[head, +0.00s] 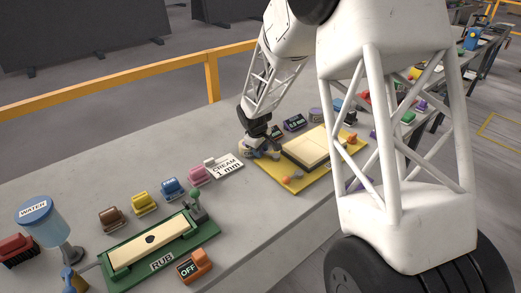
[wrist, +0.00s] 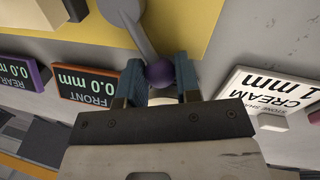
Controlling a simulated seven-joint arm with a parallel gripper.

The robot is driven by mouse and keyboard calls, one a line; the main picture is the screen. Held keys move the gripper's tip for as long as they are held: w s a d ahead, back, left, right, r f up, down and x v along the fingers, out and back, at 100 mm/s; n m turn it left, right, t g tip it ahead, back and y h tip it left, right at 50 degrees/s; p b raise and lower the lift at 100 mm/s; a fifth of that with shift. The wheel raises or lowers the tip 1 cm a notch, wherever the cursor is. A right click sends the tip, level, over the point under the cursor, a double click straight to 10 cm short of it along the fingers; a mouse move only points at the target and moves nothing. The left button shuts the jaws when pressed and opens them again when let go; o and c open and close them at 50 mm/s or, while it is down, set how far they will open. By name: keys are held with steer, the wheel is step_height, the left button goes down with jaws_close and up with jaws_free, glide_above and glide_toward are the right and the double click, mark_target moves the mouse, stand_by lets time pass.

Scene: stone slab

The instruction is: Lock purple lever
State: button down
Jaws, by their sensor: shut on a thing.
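The purple lever shows in the wrist view as a purple ball knob (wrist: 159,73) on a grey arm (wrist: 140,36). The arm runs up to a round grey pivot on a yellow base plate (wrist: 205,20). My gripper (wrist: 159,80) has its two blue-grey fingers on either side of the knob and is shut on it. In the head view my gripper (head: 258,145) is down at the far left corner of the yellow base (head: 294,188), which carries a cream slab (head: 306,150). The knob is not clear in that view.
A CREAM 1 mm sign (head: 224,167) stands close to the left of the yellow base. FRONT (wrist: 88,84) and REAR (wrist: 17,75) displays sit near my fingers.

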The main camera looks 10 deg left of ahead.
mark_target(263, 165)
steer(key=shift+s+n+y, duration=0.15)
steer(key=shift+s+n, duration=0.35)
steer(key=shift+n, duration=0.35)
steer(key=shift+s+n+y, duration=0.15)
steer(key=shift+s+n, duration=0.3)
steer(key=shift+n, duration=0.4)
steer(key=n, duration=0.1)
steer(key=s+n, duration=0.1)
steer(key=n, duration=0.1)
steer(key=shift+s+d+y, duration=0.15)
steer(key=shift+s+y, duration=0.15)
steer(key=shift+s+d+n+y, duration=0.15)
steer(key=shift+s+d+n, duration=0.15)
steer(key=shift+n, duration=0.55)
steer(key=shift+s+d+n+y, duration=0.2)
steer(key=shift+s+n, duration=0.25)
steer(key=shift+n, duration=0.45)
steer(key=shift+s+d+n+y, duration=0.15)
steer(key=shift+s+d+n, duration=0.15)
steer(key=shift+n, duration=0.55)
steer(key=shift+s, duration=0.1)
steer(key=c, duration=0.8)
jaws_free()
steer(key=shift+r, duration=0.1)
